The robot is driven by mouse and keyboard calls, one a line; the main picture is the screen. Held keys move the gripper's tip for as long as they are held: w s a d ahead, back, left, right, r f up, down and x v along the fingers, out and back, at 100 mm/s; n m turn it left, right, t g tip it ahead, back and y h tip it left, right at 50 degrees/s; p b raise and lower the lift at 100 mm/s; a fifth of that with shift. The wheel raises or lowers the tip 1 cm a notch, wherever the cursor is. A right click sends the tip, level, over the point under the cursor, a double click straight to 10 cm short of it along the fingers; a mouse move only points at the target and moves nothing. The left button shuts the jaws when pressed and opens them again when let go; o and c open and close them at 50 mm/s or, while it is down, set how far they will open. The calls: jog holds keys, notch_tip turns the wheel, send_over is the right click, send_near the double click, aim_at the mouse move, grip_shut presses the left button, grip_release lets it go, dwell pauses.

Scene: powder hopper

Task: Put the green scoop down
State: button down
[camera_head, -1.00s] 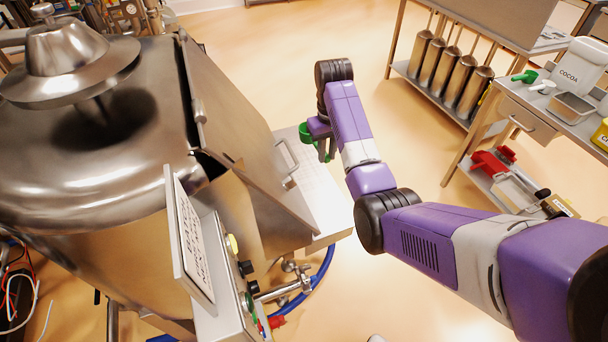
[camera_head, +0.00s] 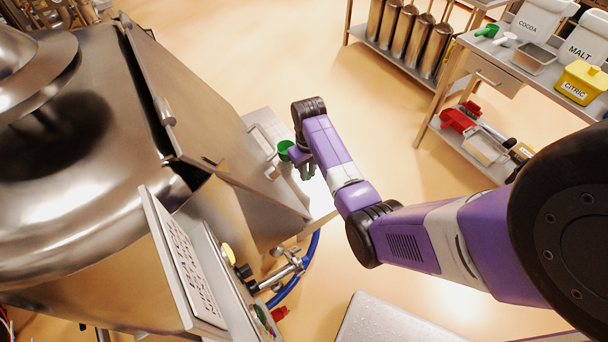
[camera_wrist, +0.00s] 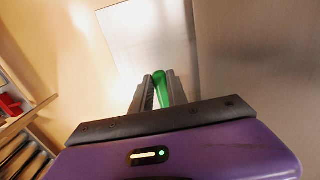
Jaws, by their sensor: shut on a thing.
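The green scoop (camera_head: 285,149) is at the end of my arm in the head view, beside the steel hopper (camera_head: 215,130). My gripper (camera_head: 304,166) is shut on it. In the wrist view its green handle (camera_wrist: 162,88) stands between the two fingers of my gripper (camera_wrist: 164,90). The scoop appears held in the air above a pale steel shelf (camera_head: 318,196) on the hopper's side; the exact gap cannot be told. Another green scoop (camera_head: 488,31) lies on the side table at the upper right, beside a white scoop.
The side table (camera_head: 505,70) holds a cocoa bin (camera_head: 532,25), a malt bin (camera_head: 588,48), a yellow citric box (camera_head: 581,82) and a steel tray (camera_head: 535,60). Steel canisters (camera_head: 405,35) stand on a low rack. Open floor lies between table and hopper.

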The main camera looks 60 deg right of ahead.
jog(key=shift+f+b, duration=0.7)
jog(key=shift+f, duration=0.65)
jog(key=c, duration=1.3)
grip_release()
